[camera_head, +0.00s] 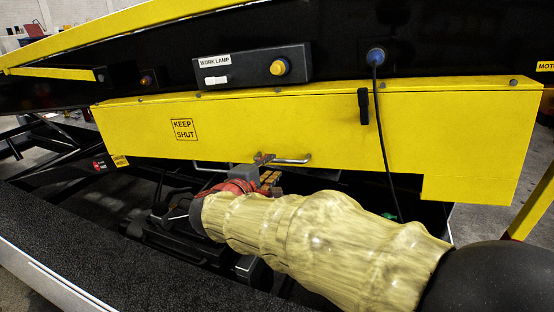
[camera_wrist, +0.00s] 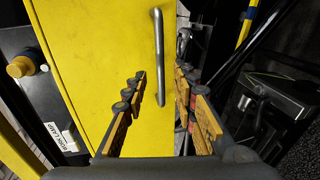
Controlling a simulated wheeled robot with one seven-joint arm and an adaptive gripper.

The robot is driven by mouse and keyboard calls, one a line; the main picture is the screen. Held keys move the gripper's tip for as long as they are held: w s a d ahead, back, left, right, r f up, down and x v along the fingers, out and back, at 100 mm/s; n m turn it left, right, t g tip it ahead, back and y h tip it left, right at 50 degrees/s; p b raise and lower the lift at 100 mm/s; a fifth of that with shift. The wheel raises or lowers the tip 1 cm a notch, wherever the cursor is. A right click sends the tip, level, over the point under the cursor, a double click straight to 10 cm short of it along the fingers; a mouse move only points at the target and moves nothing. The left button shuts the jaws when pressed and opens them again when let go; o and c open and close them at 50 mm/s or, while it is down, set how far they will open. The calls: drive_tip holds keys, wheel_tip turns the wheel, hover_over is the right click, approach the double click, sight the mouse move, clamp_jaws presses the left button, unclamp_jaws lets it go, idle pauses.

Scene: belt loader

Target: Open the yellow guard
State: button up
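The yellow guard (camera_head: 300,125) is a long panel marked KEEP SHUT, hanging down flat along the loader's side. It also fills the left middle of the wrist view (camera_wrist: 85,50). A grey metal bar handle (camera_head: 292,161) runs along its lower edge. In the wrist view the handle (camera_wrist: 158,50) stands upright in the picture, lined up with the gap between my fingers. My gripper (camera_head: 267,168) is at the guard's lower edge by the handle. Its orange-padded fingers (camera_wrist: 160,75) are spread, one on each side of the handle's line. Contact with the handle cannot be told.
A black box labelled WORK LAMP (camera_head: 250,67) with a yellow knob sits above the guard. A black strap or latch (camera_head: 363,106) lies on the guard's face. A cable (camera_head: 381,130) hangs from a blue plug across the guard. Dark machinery (camera_head: 190,240) lies below.

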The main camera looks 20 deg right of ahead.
sight(279, 161)
drive_tip(key=p+x, duration=0.1)
drive_tip(key=x, duration=0.6)
drive_tip(key=shift+w+d+p, duration=0.1)
drive_tip(key=shift+d+p, duration=0.1)
drive_tip(key=shift+p, duration=0.1)
drive_tip(key=shift+c, duration=0.7)
clamp_jaws()
